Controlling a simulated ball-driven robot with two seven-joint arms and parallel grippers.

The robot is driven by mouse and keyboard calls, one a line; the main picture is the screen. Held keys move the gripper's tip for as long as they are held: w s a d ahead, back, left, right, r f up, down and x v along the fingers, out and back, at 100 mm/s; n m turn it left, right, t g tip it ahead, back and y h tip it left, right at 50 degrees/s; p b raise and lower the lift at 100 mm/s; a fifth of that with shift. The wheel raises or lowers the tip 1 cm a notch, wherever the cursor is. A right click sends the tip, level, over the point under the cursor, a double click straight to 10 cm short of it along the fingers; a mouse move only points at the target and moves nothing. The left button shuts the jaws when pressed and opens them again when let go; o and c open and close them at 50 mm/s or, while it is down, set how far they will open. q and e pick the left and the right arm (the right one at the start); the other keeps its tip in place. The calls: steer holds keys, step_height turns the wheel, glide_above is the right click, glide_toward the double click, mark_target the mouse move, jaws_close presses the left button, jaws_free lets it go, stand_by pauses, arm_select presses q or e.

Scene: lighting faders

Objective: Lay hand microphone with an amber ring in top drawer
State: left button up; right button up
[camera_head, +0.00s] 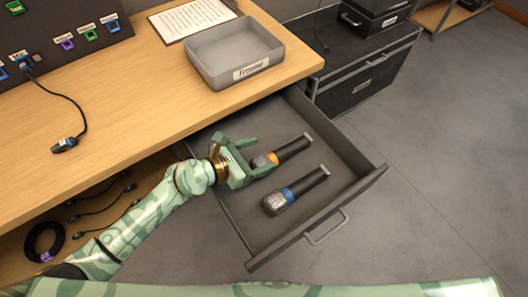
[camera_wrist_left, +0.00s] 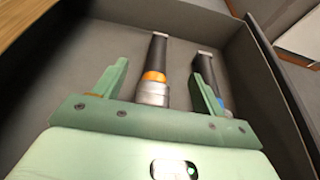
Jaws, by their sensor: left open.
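The hand microphone with an amber ring (camera_head: 292,149) lies on its side on the floor of the open top drawer (camera_head: 352,161), and it also shows in the left wrist view (camera_wrist_left: 158,55). My left gripper (camera_head: 262,160) is over the drawer at the microphone's head end. In the left wrist view my left gripper (camera_wrist_left: 160,70) is open, with the amber-ringed microphone between its fingers and gaps on both sides. A second microphone with a blue ring (camera_head: 296,190) lies beside it, partly behind a finger in the left wrist view (camera_wrist_left: 205,66). My right gripper is not in view.
A grey tray labelled Fresnel (camera_head: 226,50) and a paper sheet (camera_head: 192,18) sit on the wooden desktop (camera_head: 120,100). A short cable (camera_head: 70,142) hangs across it. A black case (camera_head: 370,75) stands behind the drawer.

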arm_select(q)
steer(key=p+v, duration=0.1)
steer(key=v, duration=0.9)
steer(key=shift+p, duration=0.3)
steer(key=shift+f, duration=0.1)
